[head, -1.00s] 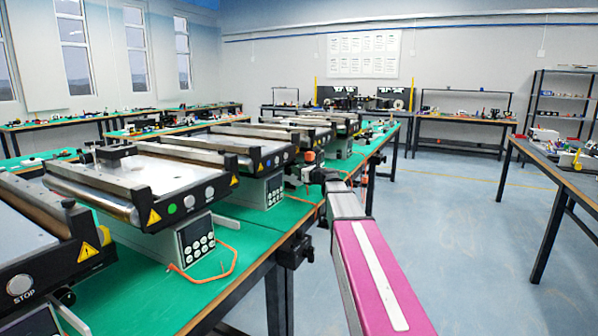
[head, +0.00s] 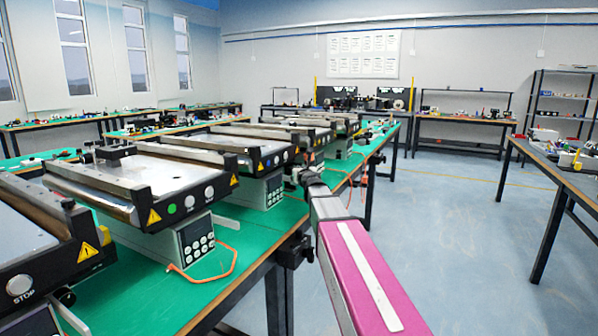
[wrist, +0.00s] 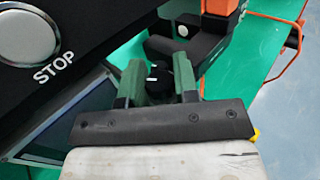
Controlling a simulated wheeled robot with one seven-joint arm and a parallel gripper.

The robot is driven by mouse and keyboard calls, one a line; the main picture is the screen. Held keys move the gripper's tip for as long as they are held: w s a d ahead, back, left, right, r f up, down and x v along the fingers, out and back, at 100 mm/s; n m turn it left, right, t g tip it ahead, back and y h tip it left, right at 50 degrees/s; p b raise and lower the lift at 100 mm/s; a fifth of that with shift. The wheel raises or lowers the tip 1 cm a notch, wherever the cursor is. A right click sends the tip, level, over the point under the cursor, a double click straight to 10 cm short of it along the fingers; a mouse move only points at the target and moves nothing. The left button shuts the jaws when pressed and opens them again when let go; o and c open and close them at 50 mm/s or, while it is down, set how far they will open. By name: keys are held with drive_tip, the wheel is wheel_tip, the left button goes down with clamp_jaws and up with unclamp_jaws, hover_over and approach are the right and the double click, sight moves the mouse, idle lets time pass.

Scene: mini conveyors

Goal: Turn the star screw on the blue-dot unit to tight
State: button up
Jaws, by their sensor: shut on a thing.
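The blue-dot unit (head: 258,160) is the conveyor in the middle of the bench in the head view, with a blue dot on its black end plate. In the wrist view, a black knob with a white mark, which I take as the star screw (wrist: 157,78), sits between the two green fingers of my gripper (wrist: 158,76). The fingers are shut on it from both sides. The star shape and any tight mark are not readable. In the head view my arm reaches to the unit's right end and hides the screw.
The STOP button (wrist: 28,36) and black housing lie close by at left in the wrist view. A green-dot conveyor (head: 150,190) stands nearer on the green bench, with more conveyors behind. An orange cable (wrist: 290,45) lies at right.

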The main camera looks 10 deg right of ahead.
idle(0.3)
drive_tip(key=o, duration=0.9)
drive_tip(key=s, duration=0.3)
drive_tip(key=s+d, duration=0.1)
drive_tip(key=s, duration=0.6)
drive_tip(key=shift+s+d, duration=0.2)
drive_tip(key=shift+s, duration=0.2)
